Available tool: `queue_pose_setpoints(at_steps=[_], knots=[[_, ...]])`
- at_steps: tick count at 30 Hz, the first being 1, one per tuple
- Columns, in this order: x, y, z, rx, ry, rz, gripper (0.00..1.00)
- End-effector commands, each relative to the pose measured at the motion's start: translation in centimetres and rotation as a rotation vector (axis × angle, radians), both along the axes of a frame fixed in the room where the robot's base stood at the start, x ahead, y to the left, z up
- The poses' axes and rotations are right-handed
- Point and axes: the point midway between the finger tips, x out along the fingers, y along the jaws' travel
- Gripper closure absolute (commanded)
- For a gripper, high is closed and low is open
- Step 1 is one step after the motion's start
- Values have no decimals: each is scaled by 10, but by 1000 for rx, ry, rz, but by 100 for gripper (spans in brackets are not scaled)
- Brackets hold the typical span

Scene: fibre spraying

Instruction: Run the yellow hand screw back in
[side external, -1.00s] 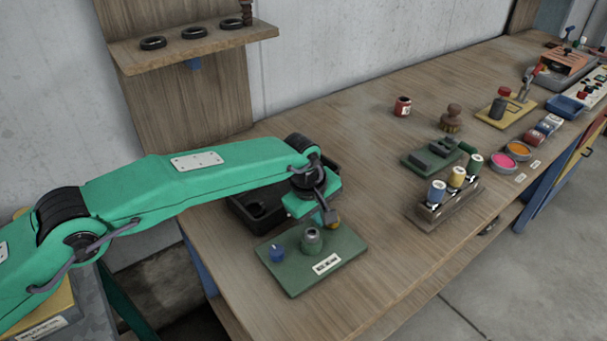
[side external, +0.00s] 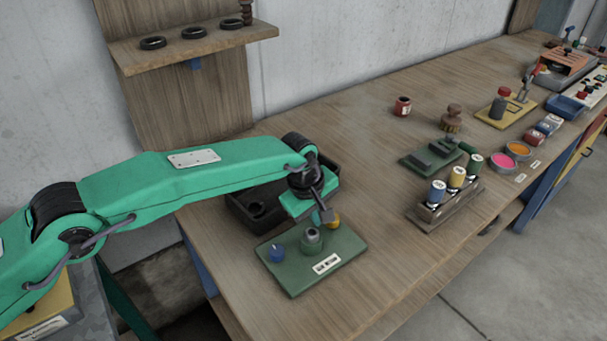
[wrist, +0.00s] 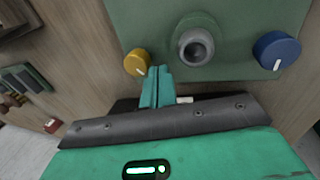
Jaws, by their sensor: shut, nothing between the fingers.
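The yellow hand screw (side external: 333,220) stands on the back right of the green plate (side external: 290,284), partly behind my gripper. In the wrist view, the yellow hand screw (wrist: 136,63) is a round knob with a white mark, at the upper left. My gripper (side external: 319,217) is over the plate. In the wrist view, my gripper (wrist: 158,72) is shut with empty fingers, its tips just right of the yellow knob. Whether they touch it I cannot tell. A grey metal socket (wrist: 194,46) and a blue knob (wrist: 278,50) share the plate.
A dark open tray (side external: 245,213) lies behind the plate. A rack of spools (side external: 452,195) and a green block fixture (side external: 432,154) stand to the right. Bare bench (side external: 370,190) lies between them and the plate.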

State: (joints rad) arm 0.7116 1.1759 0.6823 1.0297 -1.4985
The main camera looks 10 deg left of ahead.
Motion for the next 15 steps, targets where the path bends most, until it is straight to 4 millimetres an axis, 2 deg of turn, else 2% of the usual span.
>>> queue_pose_setpoints(at_steps=[10,15], knots=[[-1,4,0,2,2,1,100],[-1,3,9,1,0,1,100]])
